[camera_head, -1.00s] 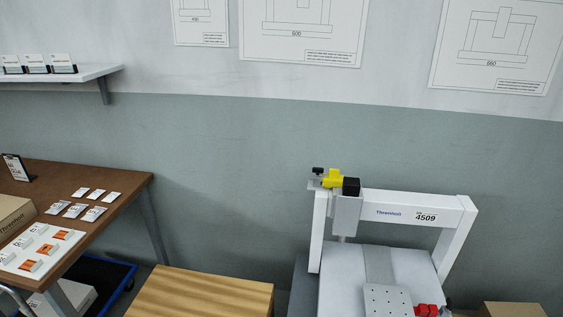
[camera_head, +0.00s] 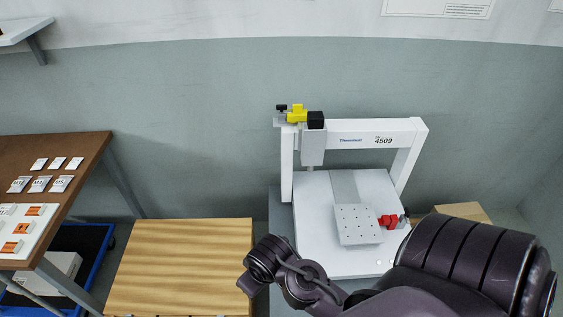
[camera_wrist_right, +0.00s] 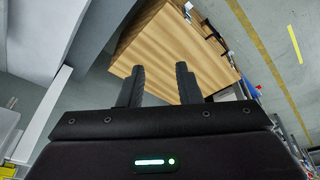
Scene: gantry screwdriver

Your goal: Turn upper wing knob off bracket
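The white gantry frame (camera_head: 365,132) stands right of centre in the head view, marked 4509. At its upper left corner sits a yellow bracket-like part (camera_head: 297,114) with a small black knob (camera_head: 281,107) on its left and a black block (camera_head: 315,119) on its right. The knob's wings are too small to make out. My right arm reaches in from the lower right, well below and apart from the knob. My right gripper (camera_wrist_right: 160,70) shows in the right wrist view with its two fingers apart and nothing between them. My left gripper is not in view.
A red part (camera_head: 388,221) sits beside a perforated plate (camera_head: 358,224) on the gantry's white base. A wooden-topped surface (camera_head: 180,265) stands left of it. A brown table (camera_head: 75,150) with small cards is farther left. A cardboard box (camera_head: 462,211) lies behind my arm.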

